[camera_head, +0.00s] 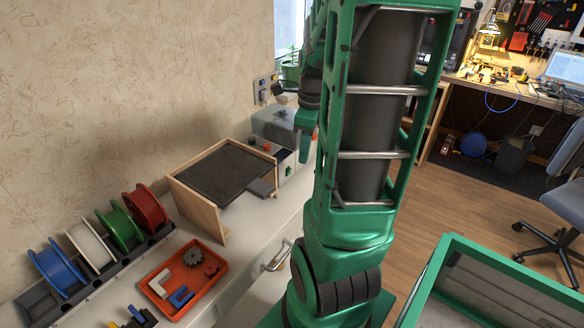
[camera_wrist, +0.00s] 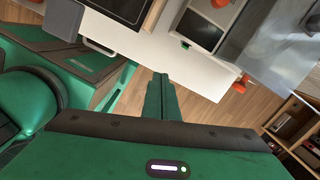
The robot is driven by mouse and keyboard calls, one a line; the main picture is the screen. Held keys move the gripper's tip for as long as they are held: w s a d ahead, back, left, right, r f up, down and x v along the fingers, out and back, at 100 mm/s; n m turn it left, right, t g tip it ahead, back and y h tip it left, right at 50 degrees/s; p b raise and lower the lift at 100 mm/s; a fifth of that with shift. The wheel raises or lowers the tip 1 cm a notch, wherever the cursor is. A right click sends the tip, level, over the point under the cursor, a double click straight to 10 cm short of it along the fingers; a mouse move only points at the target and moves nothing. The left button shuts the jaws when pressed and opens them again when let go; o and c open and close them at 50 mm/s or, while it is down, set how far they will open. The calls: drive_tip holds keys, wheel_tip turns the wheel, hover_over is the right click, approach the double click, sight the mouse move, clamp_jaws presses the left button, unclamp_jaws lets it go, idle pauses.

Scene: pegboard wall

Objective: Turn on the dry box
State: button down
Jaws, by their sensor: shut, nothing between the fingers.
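The dry box (camera_head: 272,122), a grey box with a see-through lid and a pale front, stands on the counter near the wall, at the far end in the head view. In the wrist view its front panel (camera_wrist: 182,24) shows a dark screen (camera_wrist: 201,29), a small green spot and orange parts, and its clear lid lies at the upper right. My gripper (camera_head: 303,155) hangs beside the dry box in the head view and partly covers it. In the wrist view my gripper (camera_wrist: 162,82) is shut and empty, with its tips apart from the panel.
A wooden-sided unit with a dark top (camera_head: 228,170) stands left of the dry box. Wall sockets (camera_head: 265,90) are behind it. Spools (camera_head: 147,208) and an orange tray (camera_head: 187,280) lie nearer on the counter. Open floor (camera_head: 470,195) lies to the right.

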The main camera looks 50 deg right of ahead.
sight(289, 172)
drive_tip(key=d+m, duration=0.2)
drive_tip(key=d+f+m, duration=0.1)
drive_tip(key=m, duration=0.1)
drive_tip(key=shift+w, duration=0.35)
drive_tip(key=f, duration=0.6)
drive_tip(key=w+f, duration=0.1)
drive_tip(key=f, duration=0.2)
drive_tip(key=shift+a+f, duration=0.15)
drive_tip(key=shift+f, duration=0.2)
drive_tip(key=shift+w+r, duration=0.15)
drive_tip(key=shift+w, duration=0.35)
drive_tip(key=shift+w+r, duration=0.15)
drive_tip(key=shift+w, duration=0.35)
drive_tip(key=shift+w+a+r, duration=0.1)
drive_tip(key=shift+w+r, duration=0.3)
drive_tip(key=shift+w, duration=0.4)
